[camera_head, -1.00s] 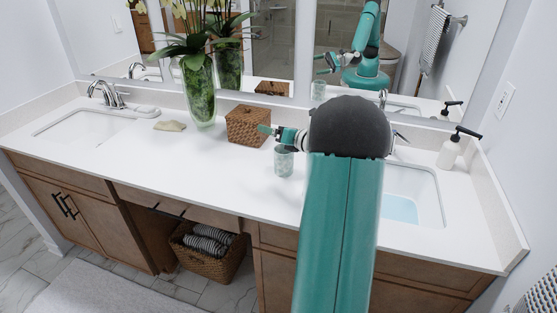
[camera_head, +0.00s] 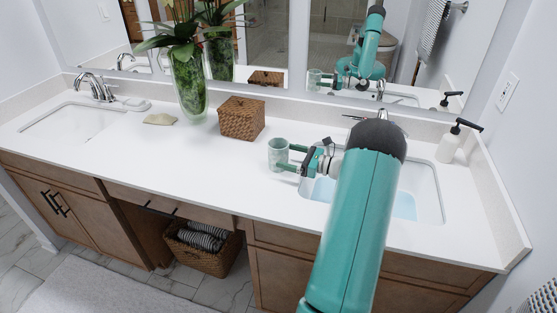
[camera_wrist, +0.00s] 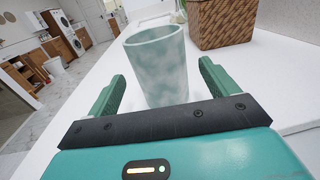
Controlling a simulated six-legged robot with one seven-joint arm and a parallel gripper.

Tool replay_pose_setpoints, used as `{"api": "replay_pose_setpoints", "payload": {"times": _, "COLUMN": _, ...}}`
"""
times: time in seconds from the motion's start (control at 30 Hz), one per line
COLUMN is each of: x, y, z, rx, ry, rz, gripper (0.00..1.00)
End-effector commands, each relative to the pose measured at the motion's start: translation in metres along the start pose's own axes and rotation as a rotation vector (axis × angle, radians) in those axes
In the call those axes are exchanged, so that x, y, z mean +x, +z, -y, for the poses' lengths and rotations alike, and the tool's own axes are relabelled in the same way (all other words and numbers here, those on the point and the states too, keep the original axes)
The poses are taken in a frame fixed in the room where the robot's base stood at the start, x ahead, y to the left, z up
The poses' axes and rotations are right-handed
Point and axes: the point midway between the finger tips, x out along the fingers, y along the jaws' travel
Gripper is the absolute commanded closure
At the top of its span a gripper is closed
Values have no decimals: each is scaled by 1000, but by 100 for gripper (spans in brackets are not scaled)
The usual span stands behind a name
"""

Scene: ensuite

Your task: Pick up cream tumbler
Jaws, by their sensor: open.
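The tumbler (camera_head: 278,154) stands upright on the white counter, left of the right sink. It looks pale grey-green and mottled rather than plain cream. In the wrist view the tumbler (camera_wrist: 158,66) is straight ahead, its open rim facing up. My gripper (camera_head: 288,157) is low over the counter, pointing left at it. In the wrist view my gripper (camera_wrist: 160,85) is open, with one green finger to each side of the tumbler's lower part. I cannot tell whether either finger touches it. The tumbler's base is partly hidden by the gripper body.
A woven box (camera_head: 242,118) stands behind and left of the tumbler. A glass vase (camera_head: 189,85) with plants is farther left. The right sink (camera_head: 408,190) lies beneath my arm, and a soap dispenser (camera_head: 449,146) stands at the right. The counter left of the tumbler is clear.

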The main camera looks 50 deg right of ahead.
Motion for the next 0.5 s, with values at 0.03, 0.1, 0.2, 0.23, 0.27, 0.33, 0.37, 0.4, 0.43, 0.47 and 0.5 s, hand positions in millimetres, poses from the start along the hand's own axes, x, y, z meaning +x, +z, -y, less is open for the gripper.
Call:
{"api": "replay_pose_setpoints", "payload": {"times": 0.03, "x": 5, "y": 0, "z": 0, "rx": 0, "ry": 0, "rz": 0, "gripper": 14}}
{"api": "replay_pose_setpoints", "payload": {"times": 0.1, "x": 9, "y": 0, "z": 1, "rx": 0, "ry": 0, "rz": 1, "gripper": 14}}
{"api": "replay_pose_setpoints", "payload": {"times": 0.2, "x": 16, "y": 1, "z": 1, "rx": 0, "ry": 0, "rz": 1, "gripper": 14}}
{"api": "replay_pose_setpoints", "payload": {"times": 0.23, "x": 19, "y": 1, "z": 1, "rx": 0, "ry": 0, "rz": 1, "gripper": 14}}
{"api": "replay_pose_setpoints", "payload": {"times": 0.27, "x": 23, "y": 2, "z": 1, "rx": 0, "ry": 0, "rz": 1, "gripper": 14}}
{"api": "replay_pose_setpoints", "payload": {"times": 0.33, "x": 34, "y": 3, "z": 1, "rx": 1, "ry": 0, "rz": 2, "gripper": 14}}
{"api": "replay_pose_setpoints", "payload": {"times": 0.37, "x": 38, "y": 3, "z": 1, "rx": 1, "ry": -1, "rz": 1, "gripper": 14}}
{"api": "replay_pose_setpoints", "payload": {"times": 0.4, "x": 45, "y": 3, "z": 1, "rx": 1, "ry": 0, "rz": 2, "gripper": 14}}
{"api": "replay_pose_setpoints", "payload": {"times": 0.43, "x": 50, "y": 3, "z": 1, "rx": 1, "ry": 0, "rz": 1, "gripper": 14}}
{"api": "replay_pose_setpoints", "payload": {"times": 0.47, "x": 54, "y": 3, "z": 2, "rx": 1, "ry": 0, "rz": 1, "gripper": 14}}
{"api": "replay_pose_setpoints", "payload": {"times": 0.5, "x": 58, "y": 3, "z": 2, "rx": 1, "ry": -1, "rz": 0, "gripper": 14}}
